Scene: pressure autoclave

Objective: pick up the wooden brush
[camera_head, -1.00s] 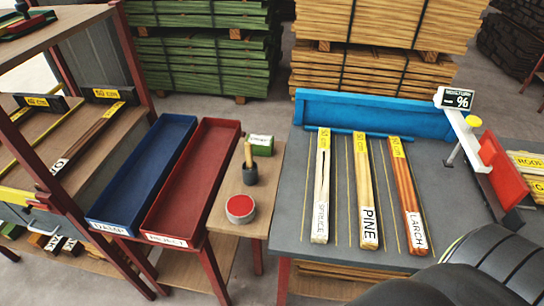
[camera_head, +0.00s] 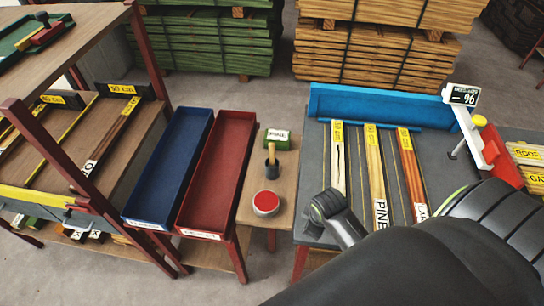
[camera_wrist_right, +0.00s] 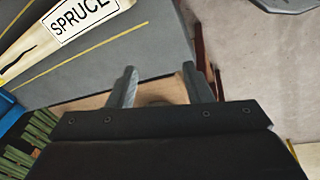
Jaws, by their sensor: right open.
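The wooden brush (camera_head: 271,156) stands upright on the small wooden side table, its pale handle rising from a dark round lower part. I cannot tell whether that part is bristles or a pot. In the head view my right arm reaches in from the lower right, its wrist over the near left part of the grey bench; its fingers are not clearly visible there. In the right wrist view my right gripper (camera_wrist_right: 160,86) is open, its two fingers apart. A wooden surface shows behind them, with an unclear brownish shape between. The brush is not identifiable there. My left gripper is not in view.
A red-topped tin (camera_head: 266,203) stands in front of the brush and a green box (camera_head: 277,139) behind it. Red (camera_head: 250,125) and blue (camera_head: 206,118) trays lie left. The grey bench (camera_head: 321,150) with labelled boards is right.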

